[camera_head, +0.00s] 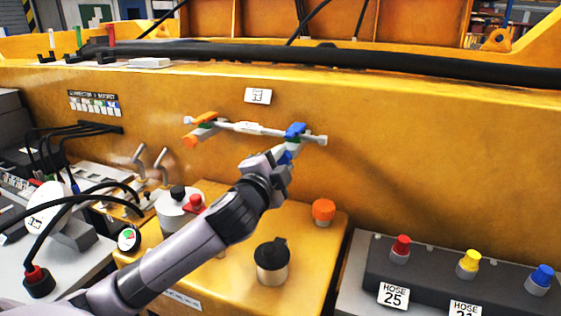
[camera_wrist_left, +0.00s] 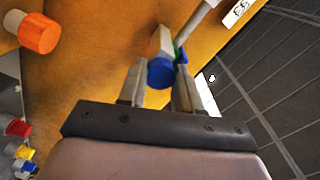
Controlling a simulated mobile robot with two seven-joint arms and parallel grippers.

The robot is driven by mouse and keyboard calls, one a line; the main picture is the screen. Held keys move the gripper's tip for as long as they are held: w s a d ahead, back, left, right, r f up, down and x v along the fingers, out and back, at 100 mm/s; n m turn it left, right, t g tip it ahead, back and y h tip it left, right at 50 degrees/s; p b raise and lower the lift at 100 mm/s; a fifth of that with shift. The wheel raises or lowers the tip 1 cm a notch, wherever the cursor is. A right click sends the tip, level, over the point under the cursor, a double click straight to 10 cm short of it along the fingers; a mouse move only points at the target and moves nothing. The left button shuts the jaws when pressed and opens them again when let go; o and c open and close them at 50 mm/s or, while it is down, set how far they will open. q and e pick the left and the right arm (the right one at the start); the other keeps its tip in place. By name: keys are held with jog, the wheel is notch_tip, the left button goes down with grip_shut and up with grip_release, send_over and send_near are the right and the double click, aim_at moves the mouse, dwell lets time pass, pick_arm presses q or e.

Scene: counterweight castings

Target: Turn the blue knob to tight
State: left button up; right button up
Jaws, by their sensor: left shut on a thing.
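The blue knob (camera_head: 296,130) is at the right end of a light grey bar fixture on the front of the large yellow casting. My left gripper (camera_head: 283,155) reaches up to it from below left. In the left wrist view the blue knob (camera_wrist_left: 160,73) sits between the two fingers of my left gripper (camera_wrist_left: 158,85), which is shut on it. The fingers hide part of the knob. I cannot read any tight mark. My right gripper is not in view.
An orange-ended handle (camera_head: 192,140) is at the bar's left end. Below stand an orange knob (camera_head: 323,210), a black-topped canister (camera_head: 272,262) and a red button (camera_head: 193,203). A hose block (camera_head: 450,285) with red, yellow and blue caps is at right. A black hose (camera_head: 330,57) runs above.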

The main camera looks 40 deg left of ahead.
pick_arm(q)
jog(key=m, duration=0.5)
jog(key=shift+f+m, duration=0.1)
jog(key=shift+m, duration=0.2)
dwell(0.4)
jog(key=o, duration=1)
jog(key=shift+o, duration=0.2)
jog(key=b+v, duration=0.1)
jog(key=v, duration=0.6)
jog(key=shift+s, duration=0.15)
